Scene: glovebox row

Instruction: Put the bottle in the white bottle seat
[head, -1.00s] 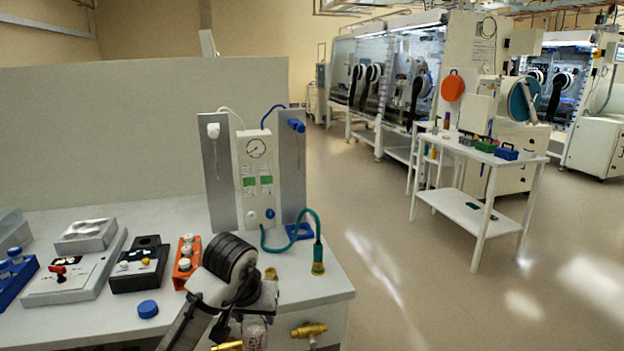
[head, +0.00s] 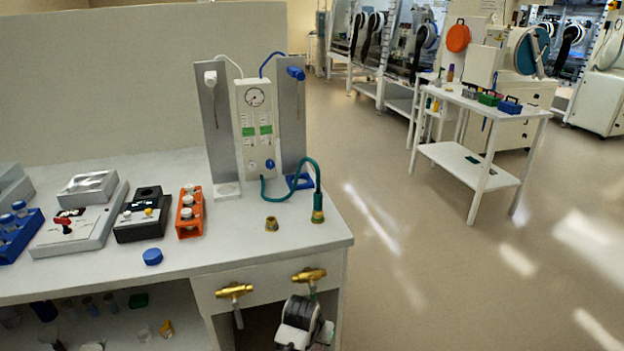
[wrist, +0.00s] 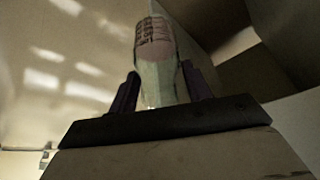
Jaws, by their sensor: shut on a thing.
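The bottle (wrist: 155,50) is clear with a pale pink printed label, seen in the wrist view between the two dark fingers of my gripper (wrist: 158,88). My gripper is shut on it. In the head view my wrist is at the bottom edge, in front of the bench and below its top; the fingers and bottle cannot be made out there. The white bottle seat (head: 227,190) is a small white square base at the foot of the left grey panel on the bench. It looks empty. A similar blue seat (head: 299,182) is at the foot of the right panel.
A gauge unit (head: 256,130) stands between the panels. A green hose (head: 318,180) and a brass fitting (head: 271,223) are near the bench's right front. An orange rack (head: 189,212) and blue cap (head: 152,257) lie left. Brass valves (head: 234,290) stick out in front.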

